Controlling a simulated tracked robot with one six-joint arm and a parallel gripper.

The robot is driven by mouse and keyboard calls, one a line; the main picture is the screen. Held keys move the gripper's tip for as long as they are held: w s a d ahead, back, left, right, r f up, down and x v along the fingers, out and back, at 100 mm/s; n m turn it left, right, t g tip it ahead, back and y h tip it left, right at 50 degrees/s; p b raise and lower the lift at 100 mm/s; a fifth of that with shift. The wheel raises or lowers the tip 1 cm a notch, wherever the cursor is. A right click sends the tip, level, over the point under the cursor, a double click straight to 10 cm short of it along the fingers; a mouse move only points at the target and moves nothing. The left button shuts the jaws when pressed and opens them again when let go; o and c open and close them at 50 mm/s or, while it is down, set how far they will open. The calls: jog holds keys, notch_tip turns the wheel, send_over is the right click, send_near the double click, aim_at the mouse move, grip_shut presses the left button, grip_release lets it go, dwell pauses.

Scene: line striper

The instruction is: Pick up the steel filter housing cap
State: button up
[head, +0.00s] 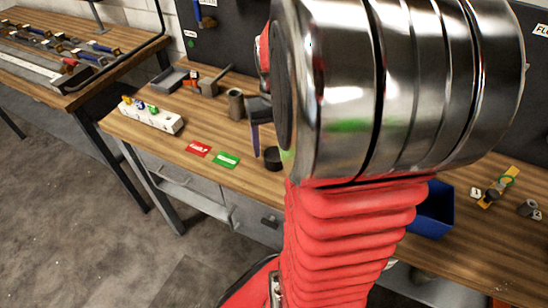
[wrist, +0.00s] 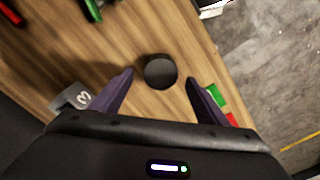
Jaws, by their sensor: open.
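A dark, round, short cylinder, which looks like the filter housing cap (head: 272,157), stands on the wooden bench near its front edge. In the wrist view the cap (wrist: 160,71) shows its flat dark top between my fingertips, with bare wood around it. My gripper (wrist: 160,77) is open, one finger on each side of the cap, with visible gaps and nothing held. In the head view one dark finger of my gripper (head: 255,140) shows just left of the cap. My arm hides the rest of the gripper. I cannot tell the exact height of the fingertips above the bench.
A red card (head: 198,149) and a green card (head: 226,160) lie left of the cap. A white block (head: 152,115) with coloured knobs, a grey tray (head: 170,79) and a grey-brown cylinder (head: 235,103) stand farther left and back. A blue bin (head: 433,211) is to the right.

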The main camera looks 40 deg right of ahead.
aim_at(275, 154)
jog(key=shift+a+f, duration=0.1)
jog(key=shift+f, duration=2.25)
jog(key=shift+c, duration=0.4)
jog(key=c, duration=1)
